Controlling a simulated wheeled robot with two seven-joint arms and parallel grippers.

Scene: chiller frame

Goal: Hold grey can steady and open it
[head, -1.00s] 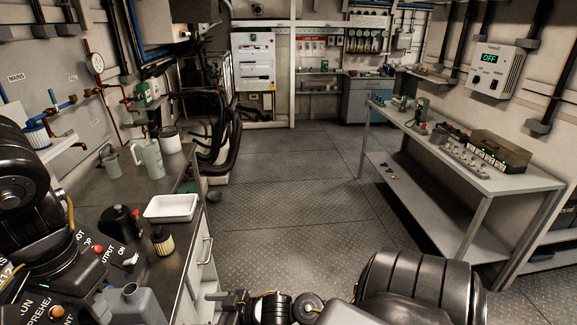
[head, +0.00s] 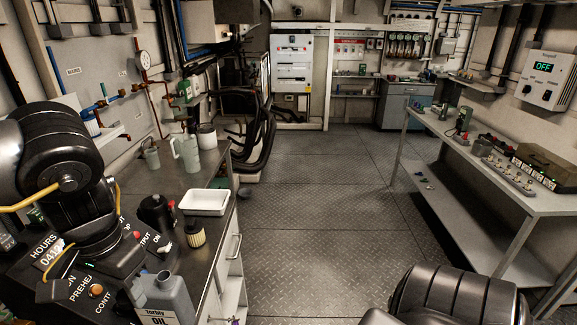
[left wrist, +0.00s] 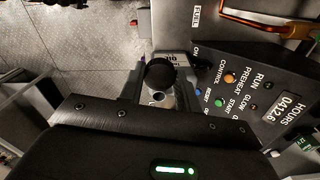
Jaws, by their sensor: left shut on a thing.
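The grey can (head: 170,298), with an oil label on its front, stands upright at the bottom left of the head view, beside the control panel. Its top also shows in the left wrist view (left wrist: 172,62), next to a round black part (left wrist: 160,73). My left gripper (left wrist: 158,97) is shut on the grey can near its top, with a finger on each side. The gripper's dark body hides the lower part of that view, and the exact contact is unclear. My right gripper is out of view; only part of my right arm shows.
The control panel (head: 82,290) is close beside the can. A jug (head: 187,153) is farther back. The floor (head: 310,210) is clear.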

